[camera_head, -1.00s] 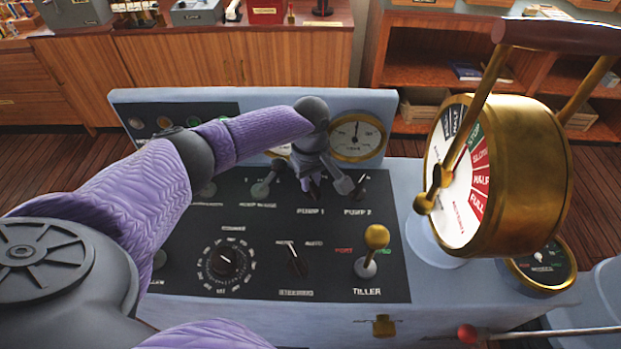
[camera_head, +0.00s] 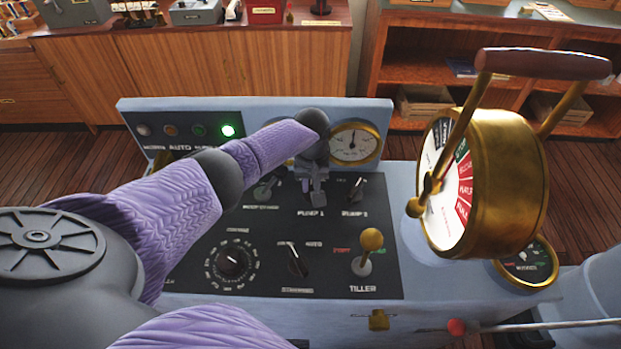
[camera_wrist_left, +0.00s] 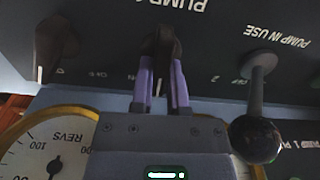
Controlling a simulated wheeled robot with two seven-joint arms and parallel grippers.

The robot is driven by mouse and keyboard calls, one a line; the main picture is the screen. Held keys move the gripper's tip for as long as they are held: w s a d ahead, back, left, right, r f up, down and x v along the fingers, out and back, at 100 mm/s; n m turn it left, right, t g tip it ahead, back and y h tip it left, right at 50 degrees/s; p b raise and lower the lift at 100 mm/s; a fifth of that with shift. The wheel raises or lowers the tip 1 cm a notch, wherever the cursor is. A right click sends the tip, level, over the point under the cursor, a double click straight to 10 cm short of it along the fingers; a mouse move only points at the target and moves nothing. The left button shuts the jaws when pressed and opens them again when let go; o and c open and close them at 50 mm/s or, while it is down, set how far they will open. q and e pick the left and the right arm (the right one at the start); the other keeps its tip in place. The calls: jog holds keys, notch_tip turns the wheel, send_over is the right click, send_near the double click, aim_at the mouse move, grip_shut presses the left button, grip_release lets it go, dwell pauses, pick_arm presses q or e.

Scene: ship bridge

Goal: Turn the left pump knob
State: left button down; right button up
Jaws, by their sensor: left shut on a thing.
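The left pump knob, labelled PUMP 1, is a dark pointer knob on the black panel. In the left wrist view the knob (camera_wrist_left: 163,47) stands between the two purple fingers of my left gripper (camera_wrist_left: 161,84), which is shut on it. In the head view my left gripper (camera_head: 313,192) points down over the PUMP 1 label and mostly hides the knob. The second pump knob (camera_head: 356,188) stands apart to its right. My right gripper is not in view.
A pump-in-use lever (camera_head: 264,191) with a ball end stands close to the left of my gripper. A gauge (camera_head: 353,143) is behind. A green lamp (camera_head: 228,131) glows.

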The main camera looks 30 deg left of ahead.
pick_arm(q)
jog(key=m, duration=0.6)
jog(key=shift+d, duration=0.1)
jog(key=shift+m+p, duration=0.3)
dwell(0.3)
jog(key=c, duration=0.6)
grip_release()
jog(key=shift+r, duration=0.1)
notch_tip(320, 180, up, 9)
jog(key=p, duration=0.4)
jog(key=shift+r, duration=0.45)
